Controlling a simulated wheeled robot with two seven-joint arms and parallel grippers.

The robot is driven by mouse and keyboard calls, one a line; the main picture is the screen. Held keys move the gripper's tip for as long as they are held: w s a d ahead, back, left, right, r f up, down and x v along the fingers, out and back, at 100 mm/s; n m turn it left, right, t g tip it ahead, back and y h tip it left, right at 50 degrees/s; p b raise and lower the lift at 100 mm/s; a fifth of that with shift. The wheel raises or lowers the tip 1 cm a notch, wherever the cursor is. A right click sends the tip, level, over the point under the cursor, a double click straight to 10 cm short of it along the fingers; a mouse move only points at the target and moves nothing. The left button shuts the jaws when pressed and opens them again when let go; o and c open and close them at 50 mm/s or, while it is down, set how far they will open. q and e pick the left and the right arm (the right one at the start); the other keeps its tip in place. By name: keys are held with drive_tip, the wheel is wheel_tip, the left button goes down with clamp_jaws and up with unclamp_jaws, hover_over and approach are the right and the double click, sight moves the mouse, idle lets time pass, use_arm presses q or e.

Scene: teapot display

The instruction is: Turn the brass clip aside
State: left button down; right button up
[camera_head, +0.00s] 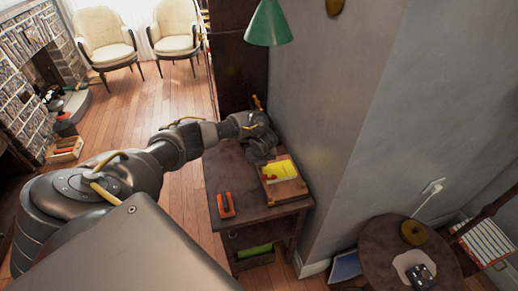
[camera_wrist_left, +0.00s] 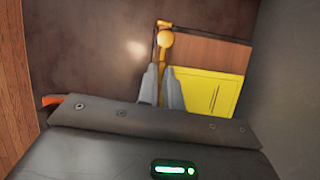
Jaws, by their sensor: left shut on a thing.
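The brass clip (camera_wrist_left: 163,42) shows in the left wrist view as a rounded golden head with a narrow stem. My left gripper (camera_wrist_left: 162,76) is shut, with the stem between its two grey fingers. The clip lies at the left edge of a wooden board (camera_wrist_left: 225,55) that carries a yellow pad (camera_wrist_left: 207,95). In the head view my left gripper (camera_head: 263,149) is low over the table by the far end of the board (camera_head: 287,190), and I cannot make out the clip there. My right gripper is not in view.
The small dark table (camera_head: 265,210) stands against a grey wall (camera_head: 330,110). An orange-red object (camera_head: 226,205) lies near its left front corner. A green lamp shade (camera_head: 268,25) hangs above. A round side table (camera_head: 385,250) is at the lower right.

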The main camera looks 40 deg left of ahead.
use_arm(q)
drive_tip(key=shift+r+n+p, duration=0.1)
drive_tip(key=shift+n+p, duration=0.2)
drive_tip(key=shift+n, duration=0.1)
drive_tip(key=shift+w, duration=0.1)
drive_tip(key=c, duration=1.6)
unclamp_jaws()
drive_tip(key=shift+o, duration=0.2)
